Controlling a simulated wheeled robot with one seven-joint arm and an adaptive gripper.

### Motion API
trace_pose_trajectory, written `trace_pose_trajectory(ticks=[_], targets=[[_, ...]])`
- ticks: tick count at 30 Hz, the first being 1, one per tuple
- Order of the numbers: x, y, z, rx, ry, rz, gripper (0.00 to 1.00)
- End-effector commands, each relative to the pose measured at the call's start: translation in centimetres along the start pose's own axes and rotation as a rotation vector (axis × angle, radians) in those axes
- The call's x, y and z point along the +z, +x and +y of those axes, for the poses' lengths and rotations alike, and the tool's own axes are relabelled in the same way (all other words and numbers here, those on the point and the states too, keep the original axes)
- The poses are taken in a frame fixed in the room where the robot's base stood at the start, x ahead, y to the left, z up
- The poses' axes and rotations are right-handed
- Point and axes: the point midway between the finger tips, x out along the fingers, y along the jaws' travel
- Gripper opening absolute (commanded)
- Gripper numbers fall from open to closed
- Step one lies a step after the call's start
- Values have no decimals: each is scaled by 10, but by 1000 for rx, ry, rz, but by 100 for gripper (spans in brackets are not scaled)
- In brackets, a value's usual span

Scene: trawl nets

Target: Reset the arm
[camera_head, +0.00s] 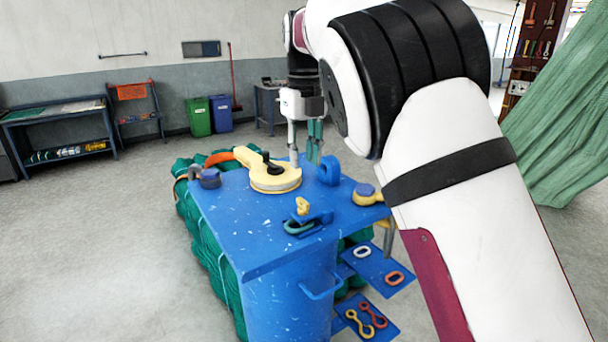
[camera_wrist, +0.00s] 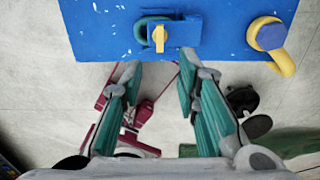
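My gripper (camera_head: 304,160) hangs from my arm over the far part of the blue table (camera_head: 235,225) in the head view, fingers down. In the wrist view my gripper (camera_wrist: 160,75) is open, its two green-padded fingers well apart with nothing between them. Beyond the fingertips there, the table edge (camera_wrist: 110,45) shows, with a blue holder carrying a green ring and a small yellow piece (camera_wrist: 158,38). The same yellow piece (camera_head: 302,206) stands near the table's front in the head view. My arm hides much of the right side.
A yellow round tool with a black knob (camera_head: 268,178), a blue ring (camera_head: 329,171) and a yellow-and-blue fitting (camera_head: 367,194) stand on the table. Lower blue shelves (camera_head: 378,266) hold links. Green netting (camera_head: 205,240) lies beside the table. The floor at left is clear.

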Motion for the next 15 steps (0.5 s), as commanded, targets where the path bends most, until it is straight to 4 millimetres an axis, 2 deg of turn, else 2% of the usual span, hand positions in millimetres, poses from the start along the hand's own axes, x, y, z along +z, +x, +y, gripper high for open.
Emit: trace_pose_trajectory(ticks=[6, 15], targets=[[0, -17, 0, 0, 1, -1, 29], [0, -18, 0, 1, 0, 0, 29]])
